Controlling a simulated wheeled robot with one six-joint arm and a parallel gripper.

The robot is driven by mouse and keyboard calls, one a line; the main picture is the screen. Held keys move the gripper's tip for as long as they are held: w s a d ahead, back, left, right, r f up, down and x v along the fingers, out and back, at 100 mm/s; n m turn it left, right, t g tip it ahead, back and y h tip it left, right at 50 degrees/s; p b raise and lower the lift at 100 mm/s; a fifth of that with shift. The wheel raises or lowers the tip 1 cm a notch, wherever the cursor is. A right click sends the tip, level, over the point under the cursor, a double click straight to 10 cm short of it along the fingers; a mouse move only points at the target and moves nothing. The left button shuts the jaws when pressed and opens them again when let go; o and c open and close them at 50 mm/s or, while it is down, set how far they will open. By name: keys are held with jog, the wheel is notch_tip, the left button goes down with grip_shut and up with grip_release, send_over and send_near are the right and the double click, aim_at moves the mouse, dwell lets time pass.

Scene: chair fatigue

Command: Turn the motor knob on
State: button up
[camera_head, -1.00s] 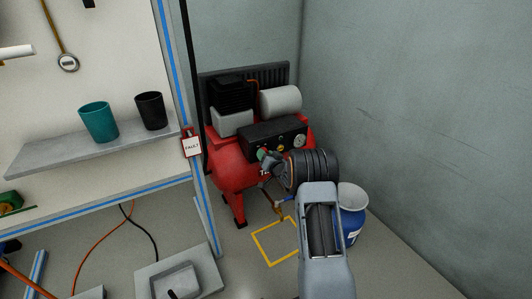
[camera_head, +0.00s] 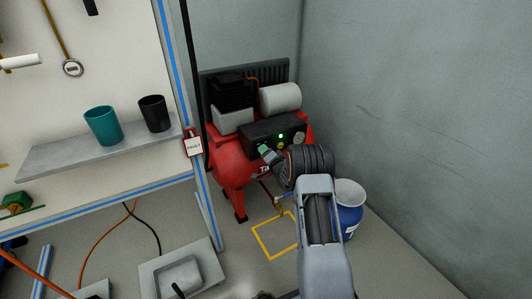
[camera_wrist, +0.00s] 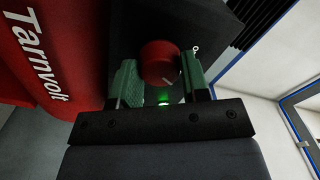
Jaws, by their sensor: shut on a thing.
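The red motor knob (camera_wrist: 160,62) is on the dark control panel (camera_head: 262,137) of the red air compressor (camera_head: 232,165). In the wrist view it sits between the two green fingers of my gripper (camera_head: 266,152), which are shut on it. A pale mark shows on the knob's face. A green light (camera_head: 280,136) glows on the panel; it also glows close to the knob in the wrist view (camera_wrist: 163,98). In the head view my gripper hides the knob.
A blue bin (camera_head: 350,215) stands right of the compressor, beside my arm. A shelf (camera_head: 100,143) with a teal cup (camera_head: 103,125) and a black cup (camera_head: 153,113) is at left, with a FAULT tag (camera_head: 193,147) on its post. A yellow square (camera_head: 274,236) marks the floor.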

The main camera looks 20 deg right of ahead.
dwell(0.4)
jog(key=o, duration=0.9)
jog(key=s+p, duration=0.1)
jog(key=s, duration=0.3)
jog(key=s+d+p, duration=0.1)
jog(key=s, duration=0.4)
jog(key=s+p, duration=0.2)
jog(key=s, duration=0.2)
jog(key=shift+s+d, duration=0.3)
jog(key=shift+s, duration=0.1)
